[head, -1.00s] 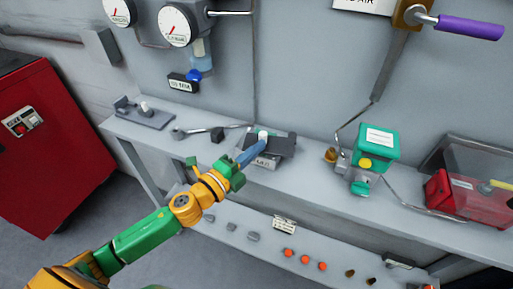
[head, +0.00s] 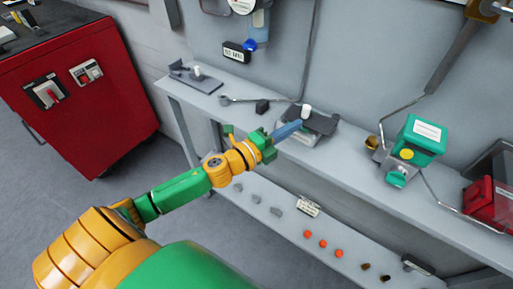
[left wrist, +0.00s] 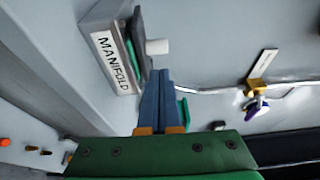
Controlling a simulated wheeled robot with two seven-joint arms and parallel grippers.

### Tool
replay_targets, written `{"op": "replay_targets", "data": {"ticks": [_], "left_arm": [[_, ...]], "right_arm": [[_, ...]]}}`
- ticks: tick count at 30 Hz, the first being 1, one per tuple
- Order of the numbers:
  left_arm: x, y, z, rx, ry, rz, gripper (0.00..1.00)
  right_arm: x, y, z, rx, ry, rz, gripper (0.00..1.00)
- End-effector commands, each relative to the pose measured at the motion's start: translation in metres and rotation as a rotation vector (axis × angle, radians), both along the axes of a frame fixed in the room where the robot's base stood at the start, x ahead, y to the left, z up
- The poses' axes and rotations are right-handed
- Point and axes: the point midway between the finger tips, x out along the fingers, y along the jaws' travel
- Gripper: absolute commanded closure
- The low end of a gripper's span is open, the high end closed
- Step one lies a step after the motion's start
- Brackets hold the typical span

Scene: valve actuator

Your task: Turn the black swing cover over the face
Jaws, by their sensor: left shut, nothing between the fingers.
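The black swing cover (head: 323,123) is a dark flat plate with a white knob (head: 306,112), on a grey block on the bench. In the left wrist view the cover (left wrist: 141,40) is seen nearly edge-on, its white knob (left wrist: 157,47) pointing right. The block (left wrist: 110,60) carries a MANIFOLD label, and a green strip, possibly the face, shows beside the cover. My left gripper (head: 299,124) has its blue fingers together and empty, tips close by the knob. In the left wrist view the fingertips (left wrist: 158,72) are just below the knob; contact cannot be told.
On the bench (head: 345,173), a green-topped device (head: 422,138) stands to the right and a grey fixture with a white peg (head: 196,76) to the left. A bent rod lies behind the cover. A red cabinet (head: 85,95) stands at the left. A lower shelf holds several small parts.

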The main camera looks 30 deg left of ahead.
Motion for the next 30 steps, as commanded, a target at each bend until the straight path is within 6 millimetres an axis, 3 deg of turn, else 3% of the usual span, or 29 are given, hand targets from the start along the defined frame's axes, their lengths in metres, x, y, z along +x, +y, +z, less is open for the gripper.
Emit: {"op": "replay_targets", "data": {"ticks": [21,28,30], "left_arm": [[-0.082,0.045,-0.003,-0.003,0.003,0.0,1.0],[-0.088,0.048,-0.001,-0.002,0.002,0.001,1.0],[-0.086,0.056,-0.009,-0.02,0.024,0.027,1.0]], "right_arm": [[0.0,-0.002,-0.028,-0.002,0.0,0.001,0.06],[0.0,-0.002,-0.029,-0.003,0.0,0.001,0.06],[0.0,-0.002,-0.029,-0.003,0.0,0.001,0.06]]}}
